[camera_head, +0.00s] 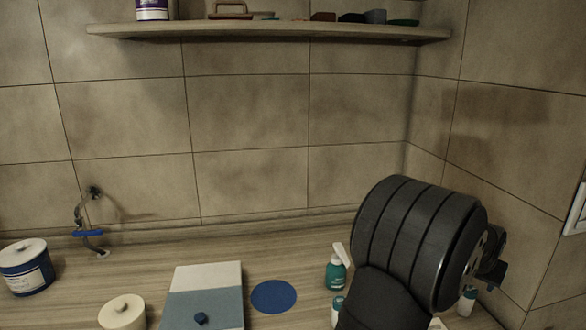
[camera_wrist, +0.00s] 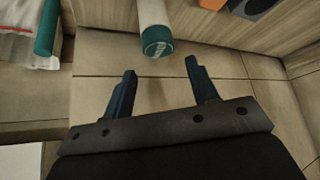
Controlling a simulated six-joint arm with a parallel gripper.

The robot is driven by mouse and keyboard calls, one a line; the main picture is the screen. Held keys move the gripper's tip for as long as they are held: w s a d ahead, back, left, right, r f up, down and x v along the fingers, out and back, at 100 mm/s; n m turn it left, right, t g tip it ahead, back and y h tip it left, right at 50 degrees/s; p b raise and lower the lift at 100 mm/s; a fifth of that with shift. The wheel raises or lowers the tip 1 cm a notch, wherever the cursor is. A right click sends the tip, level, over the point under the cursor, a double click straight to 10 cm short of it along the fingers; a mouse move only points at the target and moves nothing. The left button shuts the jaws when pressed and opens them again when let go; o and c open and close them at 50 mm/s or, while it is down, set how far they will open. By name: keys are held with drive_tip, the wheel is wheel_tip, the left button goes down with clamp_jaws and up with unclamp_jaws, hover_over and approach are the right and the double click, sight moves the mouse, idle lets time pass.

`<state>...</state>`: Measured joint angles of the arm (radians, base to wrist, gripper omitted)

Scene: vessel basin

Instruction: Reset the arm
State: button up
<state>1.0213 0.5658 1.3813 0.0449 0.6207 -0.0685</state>
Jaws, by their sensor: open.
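My gripper (camera_wrist: 160,88) shows in the wrist view with its two dark blue fingers spread apart. Nothing is between the fingers. A white bottle with a teal end (camera_wrist: 157,40) is ahead of the fingertips, apart from them. In the head view my dark arm fills the lower right, and part of the gripper (camera_head: 492,268) shows at its right end near the right wall. The fingertips are not clear in that view.
A teal spray bottle (camera_head: 337,270) stands beside my arm. A shelf (camera_head: 270,31) with several items is above.

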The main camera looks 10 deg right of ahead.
drive_tip(key=s+r, duration=0.6)
drive_tip(key=s, duration=0.5)
drive_tip(key=w+a, duration=0.3)
drive_tip(key=w, duration=0.9)
drive_tip(key=w+a+f, duration=0.3)
drive_tip(key=w+f, duration=0.4)
drive_tip(key=w, duration=0.5)
drive_tip(key=shift+a+f, duration=0.25)
